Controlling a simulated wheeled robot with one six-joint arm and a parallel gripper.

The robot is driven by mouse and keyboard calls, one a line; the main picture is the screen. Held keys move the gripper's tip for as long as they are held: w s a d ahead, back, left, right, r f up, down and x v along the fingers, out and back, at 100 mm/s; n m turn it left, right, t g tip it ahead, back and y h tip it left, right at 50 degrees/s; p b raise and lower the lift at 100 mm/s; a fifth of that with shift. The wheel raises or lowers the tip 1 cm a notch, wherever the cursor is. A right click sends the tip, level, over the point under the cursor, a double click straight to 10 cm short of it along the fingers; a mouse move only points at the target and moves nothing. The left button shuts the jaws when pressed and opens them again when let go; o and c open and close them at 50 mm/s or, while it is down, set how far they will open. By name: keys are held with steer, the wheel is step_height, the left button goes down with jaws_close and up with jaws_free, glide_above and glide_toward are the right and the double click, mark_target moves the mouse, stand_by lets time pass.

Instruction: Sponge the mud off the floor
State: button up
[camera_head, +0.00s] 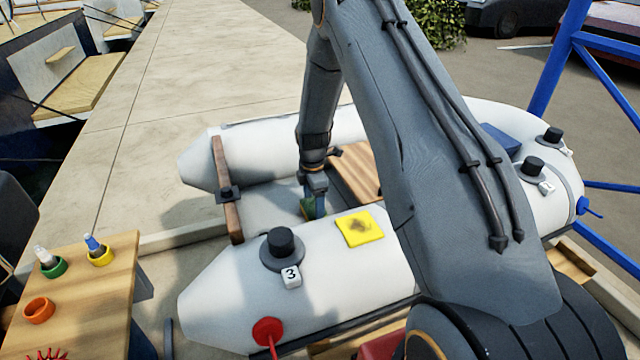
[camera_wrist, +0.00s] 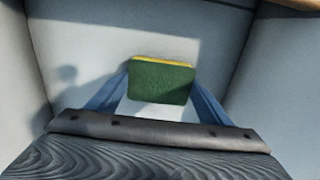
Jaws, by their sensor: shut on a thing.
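My gripper (camera_head: 313,200) reaches down into the white inflatable boat, between its two side tubes. In the wrist view my gripper (camera_wrist: 160,90) has its blue fingers shut on a green sponge (camera_wrist: 160,82) with a yellow edge. The sponge also shows in the head view (camera_head: 307,208), partly hidden by the fingers, low over the boat's grey floor (camera_head: 268,198). I cannot tell whether it touches the floor. No mud shows clearly on the visible floor; much of the floor is hidden by the near tube and my arm.
A yellow cloth (camera_head: 360,228) with a dark smudge lies on the near tube (camera_head: 225,305). A wooden transom (camera_head: 228,190) and a wooden seat (camera_head: 357,168) bound the gripper's space. A wooden table (camera_head: 85,290) with coloured rings stands at left. A blue frame (camera_head: 556,60) stands at right.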

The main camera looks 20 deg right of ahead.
steer(key=shift+d+r, duration=0.15)
steer(key=shift+d, duration=0.6)
steer(key=shift+a+r+p, duration=0.1)
steer(key=shift+r+p, duration=2)
steer(key=shift+r, duration=1.8)
